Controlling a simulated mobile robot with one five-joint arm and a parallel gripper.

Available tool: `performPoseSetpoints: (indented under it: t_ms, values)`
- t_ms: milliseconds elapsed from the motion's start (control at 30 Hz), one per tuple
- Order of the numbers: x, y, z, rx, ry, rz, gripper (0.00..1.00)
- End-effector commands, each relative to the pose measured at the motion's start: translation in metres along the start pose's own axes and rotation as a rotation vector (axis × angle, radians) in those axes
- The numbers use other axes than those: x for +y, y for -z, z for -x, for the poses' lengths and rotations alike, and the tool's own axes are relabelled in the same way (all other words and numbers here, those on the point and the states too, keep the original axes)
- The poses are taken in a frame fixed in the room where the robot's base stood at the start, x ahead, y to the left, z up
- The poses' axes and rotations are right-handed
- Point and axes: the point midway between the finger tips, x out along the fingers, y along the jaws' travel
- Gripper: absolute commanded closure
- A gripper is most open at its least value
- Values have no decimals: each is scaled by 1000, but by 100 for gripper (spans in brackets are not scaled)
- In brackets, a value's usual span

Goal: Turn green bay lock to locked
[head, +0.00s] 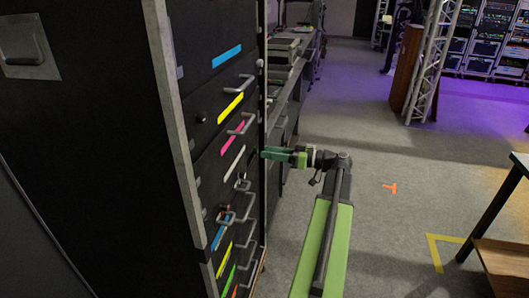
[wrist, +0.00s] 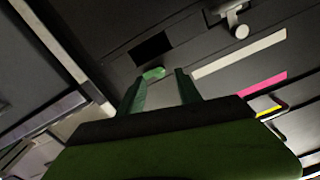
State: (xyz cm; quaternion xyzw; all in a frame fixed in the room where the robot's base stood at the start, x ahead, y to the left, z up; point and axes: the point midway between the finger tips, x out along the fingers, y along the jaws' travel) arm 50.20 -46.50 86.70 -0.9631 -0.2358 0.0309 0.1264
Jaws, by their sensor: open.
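My gripper (head: 266,153) is beside the front of the black drawer rack, level with the drawer with the white strip (head: 234,164). In the wrist view its two green fingers (wrist: 160,80) are apart and point at the dark rack front. A small brighter green piece (wrist: 154,72) shows between the fingertips; I cannot tell whether it is the green bay lock or whether it touches a finger. A drawer with a green strip (head: 229,281) is low on the rack. No lock's turned position can be read.
The black rack (head: 110,130) fills the left, with several metal drawer handles (head: 241,124) sticking out. A cluttered bench (head: 285,60) stands beyond it. Grey floor (head: 385,220) to the right is open, up to a wooden table (head: 498,258). A truss (head: 432,60) stands farther back.

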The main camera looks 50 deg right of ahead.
Motion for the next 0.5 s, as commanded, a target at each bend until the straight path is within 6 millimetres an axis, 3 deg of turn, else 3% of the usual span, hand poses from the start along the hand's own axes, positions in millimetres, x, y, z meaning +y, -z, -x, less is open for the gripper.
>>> performPoseSetpoints:
  t_ms: [200, 500]
  values:
    - [0, 0, -24, 0, 0, 0, 59]
    - [0, 0, -26, 0, -1, 0, 60]
